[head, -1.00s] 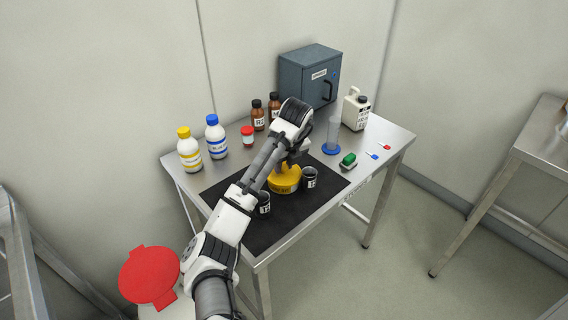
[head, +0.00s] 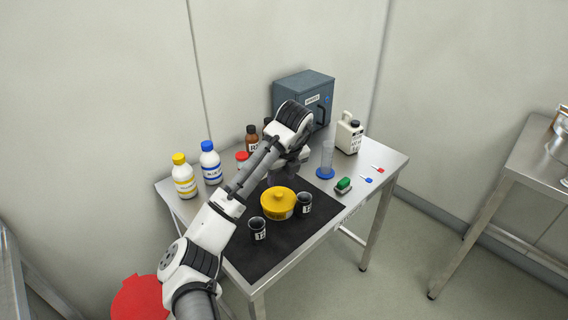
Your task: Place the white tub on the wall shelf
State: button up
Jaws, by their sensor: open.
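No wall shelf shows in this view. My gripper (head: 292,171) is open over the back part of the table, behind the yellow lidded pot and right of the red-lidded tub. The arm partly hides its fingers, and I see nothing held.
Another table (head: 537,150) is right.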

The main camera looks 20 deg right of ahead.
jog(key=shift+v, duration=2.5)
